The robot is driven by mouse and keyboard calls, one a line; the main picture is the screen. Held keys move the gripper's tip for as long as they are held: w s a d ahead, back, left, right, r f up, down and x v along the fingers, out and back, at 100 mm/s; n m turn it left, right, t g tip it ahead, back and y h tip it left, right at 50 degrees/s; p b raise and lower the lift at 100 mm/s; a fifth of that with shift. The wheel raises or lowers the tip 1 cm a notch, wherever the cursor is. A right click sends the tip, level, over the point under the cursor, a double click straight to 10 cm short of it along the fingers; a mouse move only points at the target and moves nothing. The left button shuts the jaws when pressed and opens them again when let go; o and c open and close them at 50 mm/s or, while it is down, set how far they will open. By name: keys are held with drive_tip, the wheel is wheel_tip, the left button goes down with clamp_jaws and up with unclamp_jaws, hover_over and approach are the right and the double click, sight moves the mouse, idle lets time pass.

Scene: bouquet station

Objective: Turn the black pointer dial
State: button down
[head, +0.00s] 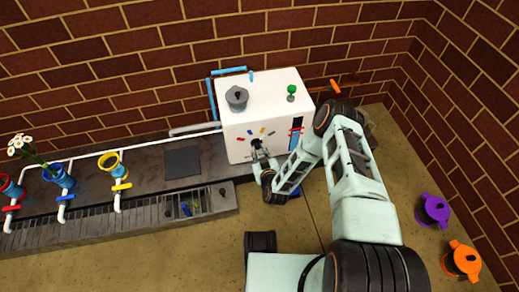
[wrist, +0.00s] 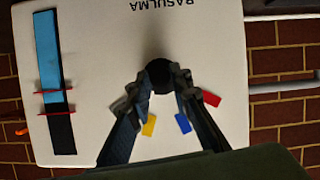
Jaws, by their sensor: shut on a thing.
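The black pointer dial (wrist: 158,74) is on the front face of the white box (head: 243,108). In the wrist view it sits between the two fingertips of my gripper (wrist: 157,84), which is shut on it. In the head view my gripper (head: 258,152) reaches the box front from the right and covers most of the dial. Which way the pointer faces is hidden. Around the dial are coloured marks, among them a yellow mark (wrist: 149,125), a blue mark (wrist: 183,123) and a red mark (wrist: 211,98).
A blue and black gauge strip (wrist: 55,80) with red markers is on the same face. A grey knob (head: 237,97) and a green-topped lever (head: 291,92) are on top. Pipes with coloured cups stand left. Purple (head: 433,210) and orange (head: 462,261) lidded pots stand right.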

drive_tip(key=shift+a+n+t+h, duration=0.25)
drive_tip(key=shift+n+h, duration=0.45)
drive_tip(key=shift+n, duration=0.4)
drive_tip(key=c, duration=1.7)
unclamp_jaws()
drive_tip(key=shift+d, duration=0.1)
drive_tip(key=shift+c, duration=0.2)
wheel_tip(320, 180, up, 10)
drive_tip(key=shift+r, duration=0.1)
